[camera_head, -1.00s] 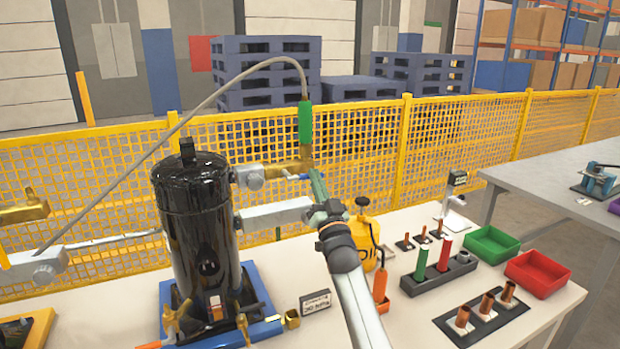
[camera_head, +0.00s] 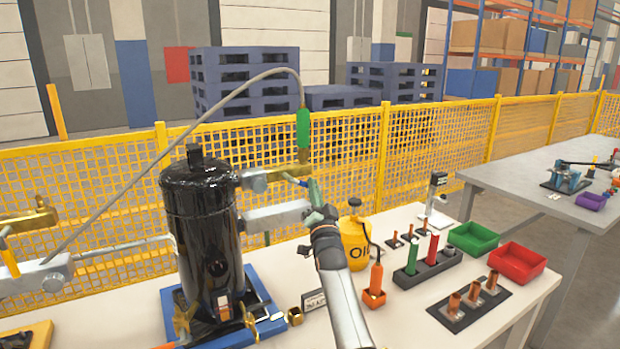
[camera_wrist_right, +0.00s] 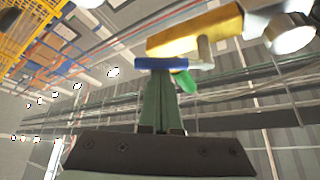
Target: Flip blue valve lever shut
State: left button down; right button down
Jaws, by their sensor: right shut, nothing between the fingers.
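The blue valve lever (camera_head: 296,181) sticks out below the brass valve (camera_head: 285,172) beside the top of the black compressor (camera_head: 205,230). In the right wrist view the blue lever (camera_wrist_right: 175,64) lies crosswise under the brass valve body (camera_wrist_right: 195,30). My right gripper (camera_head: 312,183) is shut and empty, its green fingers pointing up at the lever. In the right wrist view the fingertips (camera_wrist_right: 160,74) are right at the lever, seeming to touch it; exact contact is unclear. My left gripper is not in view.
A green-sleeved hose (camera_head: 303,130) rises from the brass valve. A yellow oil can (camera_head: 354,243) stands close to my right arm. The compressor sits on a blue base (camera_head: 262,292). Red (camera_head: 517,262) and green (camera_head: 473,237) bins stand at the right. A yellow mesh fence (camera_head: 345,165) runs behind.

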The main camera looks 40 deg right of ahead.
jog(key=shift+w+a+f+m+g+h+p, duration=0.25)
jog(key=shift+a+f+m+g+p, duration=0.4)
jog(key=shift+m, duration=0.55)
jog(key=shift+w+a+f+m+g+h+p, duration=0.15)
jog(key=shift+a+f+m+g+p, duration=0.25)
jog(key=shift+a+m+g+p, duration=0.6)
jog(key=shift+w+a+f+m+g+h+p, duration=0.15)
jog(key=shift+a+f+m+g+h+p, duration=0.35)
jog(key=shift+m, duration=0.9)
jog(key=shift+d, duration=0.2)
